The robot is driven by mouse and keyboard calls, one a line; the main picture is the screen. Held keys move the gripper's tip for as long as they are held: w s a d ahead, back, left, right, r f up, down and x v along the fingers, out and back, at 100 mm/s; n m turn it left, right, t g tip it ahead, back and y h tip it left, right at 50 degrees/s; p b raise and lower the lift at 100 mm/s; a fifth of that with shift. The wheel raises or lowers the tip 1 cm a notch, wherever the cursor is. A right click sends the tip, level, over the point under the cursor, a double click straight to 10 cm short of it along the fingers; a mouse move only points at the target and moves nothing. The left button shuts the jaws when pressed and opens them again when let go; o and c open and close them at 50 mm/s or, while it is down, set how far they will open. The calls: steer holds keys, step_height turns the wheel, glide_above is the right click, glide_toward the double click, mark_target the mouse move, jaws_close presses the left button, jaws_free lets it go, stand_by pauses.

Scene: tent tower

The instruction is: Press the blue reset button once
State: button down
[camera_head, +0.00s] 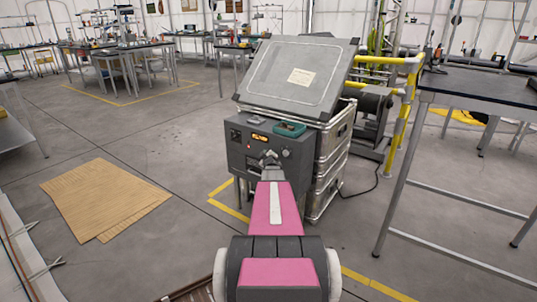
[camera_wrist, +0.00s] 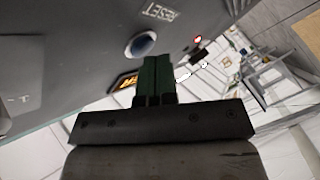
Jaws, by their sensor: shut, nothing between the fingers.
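The blue reset button (camera_wrist: 141,43) is a round dome in a pale ring on the grey panel, beside a RESET label (camera_wrist: 160,12) in the wrist view. My gripper (camera_wrist: 155,62) is shut and empty, with its dark green fingers pointing at the panel. Its tips appear just below and right of the button in that view; the gap in depth cannot be told. In the head view my gripper (camera_head: 268,156) is in front of the grey control box (camera_head: 238,150), and I cannot make out the button there.
An orange-lit display (camera_head: 259,137) and a teal object (camera_head: 289,129) are on the box. Stacked metal cases (camera_head: 330,165) stand behind it. A table (camera_head: 470,84) and yellow railing (camera_head: 405,110) are at the right. Cardboard (camera_head: 105,197) lies on the open floor at left.

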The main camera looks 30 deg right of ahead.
steer(key=shift+w+d, duration=0.1)
steer(key=shift+d, duration=0.05)
stand_by(0.5)
steer(key=shift+s+a, duration=0.4)
steer(key=shift+a, duration=0.4)
steer(key=shift+s+a, duration=0.3)
steer(key=shift+a, duration=0.45)
steer(key=shift+s+a, duration=0.35)
steer(key=shift+a, duration=0.45)
steer(key=shift+s+a, duration=0.3)
steer(key=shift+a, duration=0.45)
